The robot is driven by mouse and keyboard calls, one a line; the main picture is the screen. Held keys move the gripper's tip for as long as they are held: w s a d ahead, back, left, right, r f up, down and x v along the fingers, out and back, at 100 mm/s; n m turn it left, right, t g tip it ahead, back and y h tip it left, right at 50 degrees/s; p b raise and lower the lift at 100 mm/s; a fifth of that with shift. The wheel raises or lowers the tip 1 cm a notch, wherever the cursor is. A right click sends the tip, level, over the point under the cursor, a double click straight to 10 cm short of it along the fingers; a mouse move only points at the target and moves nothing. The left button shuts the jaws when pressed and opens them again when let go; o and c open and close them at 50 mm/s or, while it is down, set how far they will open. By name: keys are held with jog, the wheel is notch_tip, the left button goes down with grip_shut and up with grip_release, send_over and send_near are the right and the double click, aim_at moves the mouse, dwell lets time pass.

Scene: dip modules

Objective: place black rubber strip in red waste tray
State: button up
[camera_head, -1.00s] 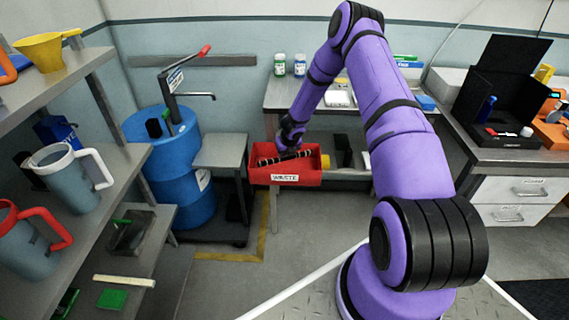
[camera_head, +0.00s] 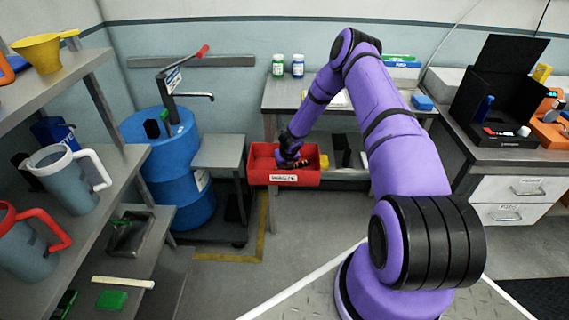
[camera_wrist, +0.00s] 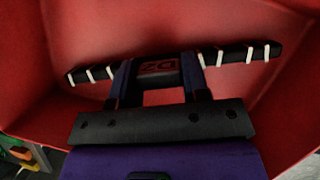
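The black rubber strip (camera_wrist: 240,55) has white bands and a thicker middle block with reddish marks. In the wrist view it runs across the red interior of the tray, slightly tilted. The red waste tray (camera_head: 258,178) hangs at the front of the back bench, its label facing me. My gripper (camera_head: 291,161) reaches down inside the tray. Its fingers (camera_wrist: 158,64) stand on either side of the strip's middle block, with no clear gap, so it looks shut on it. In the head view the tray wall and gripper hide most of the strip. Whether the strip touches the tray floor is unclear.
A blue drum (camera_head: 170,150) with a pump and a small grey table (camera_head: 219,150) stand left of the tray. A shelf with jugs (camera_head: 70,180) is at the near left. A yellow object (camera_head: 325,161) sits at the tray's right end. A black box (camera_head: 500,100) is on the right bench.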

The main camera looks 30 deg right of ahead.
jog(key=o, duration=0.4)
jog(key=shift+r, duration=0.1)
